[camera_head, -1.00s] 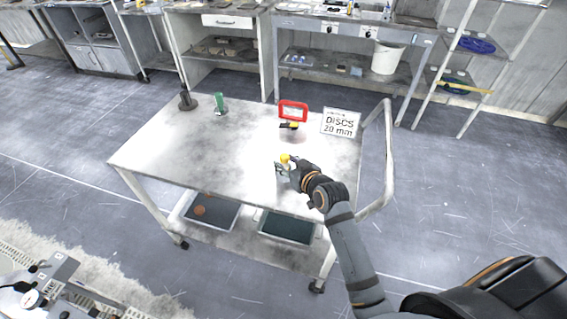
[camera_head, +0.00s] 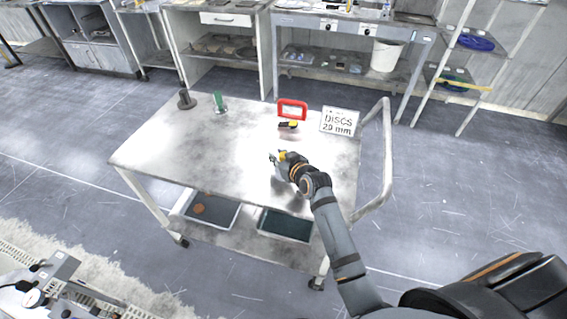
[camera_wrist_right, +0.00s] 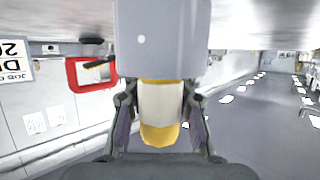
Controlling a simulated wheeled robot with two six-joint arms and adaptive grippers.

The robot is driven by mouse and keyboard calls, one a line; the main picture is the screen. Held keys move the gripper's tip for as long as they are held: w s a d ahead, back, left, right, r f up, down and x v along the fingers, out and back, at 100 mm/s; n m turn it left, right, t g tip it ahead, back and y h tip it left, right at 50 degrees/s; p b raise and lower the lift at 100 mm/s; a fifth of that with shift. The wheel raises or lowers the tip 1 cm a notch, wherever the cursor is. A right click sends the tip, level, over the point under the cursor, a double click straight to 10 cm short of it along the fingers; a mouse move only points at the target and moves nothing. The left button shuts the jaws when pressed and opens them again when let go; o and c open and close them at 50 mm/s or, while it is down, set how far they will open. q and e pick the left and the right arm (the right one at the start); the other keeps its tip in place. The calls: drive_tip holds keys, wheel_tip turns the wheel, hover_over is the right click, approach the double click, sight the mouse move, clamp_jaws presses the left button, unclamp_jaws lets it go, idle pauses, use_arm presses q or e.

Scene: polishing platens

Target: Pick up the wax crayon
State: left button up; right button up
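The wax crayon (camera_wrist_right: 160,105) shows in the right wrist view as a thick piece with a yellow end, a white band and a wide grey body running out of the top of that upside-down picture. In the head view only a small yellow part (camera_head: 282,154) shows at my right gripper. My right gripper (camera_head: 273,158) is over the middle right of the cart top. Its two fingers stand on either side of the white band and look closed on it; the grey body hides part of the fingertips. My left gripper is not in view.
The cart top (camera_head: 180,145) is mostly clear. A red frame (camera_head: 292,109), a yellow-and-black item (camera_head: 288,125) and a DISCS 20 mm sign (camera_head: 340,122) stand behind the gripper. A dark piece (camera_head: 186,100) and a green piece (camera_head: 219,104) stand far left. A handle rail (camera_head: 388,160) edges the right.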

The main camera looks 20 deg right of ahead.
clamp_jaws()
drive_tip(key=shift+r, duration=0.1)
drive_tip(key=shift+r, duration=0.3)
wheel_tip(320, 180, up, 3)
drive_tip(key=shift+s+d+f, duration=0.1)
drive_tip(key=shift+s+d, duration=0.05)
drive_tip(key=s+d+r+p, duration=0.2)
drive_tip(key=s+d+r, duration=0.5)
drive_tip(key=s+r, duration=0.2)
drive_tip(key=s, duration=0.2)
drive_tip(key=shift+s+r, duration=0.2)
drive_tip(key=shift+s, duration=0.1)
drive_tip(key=shift+d+f, duration=0.15)
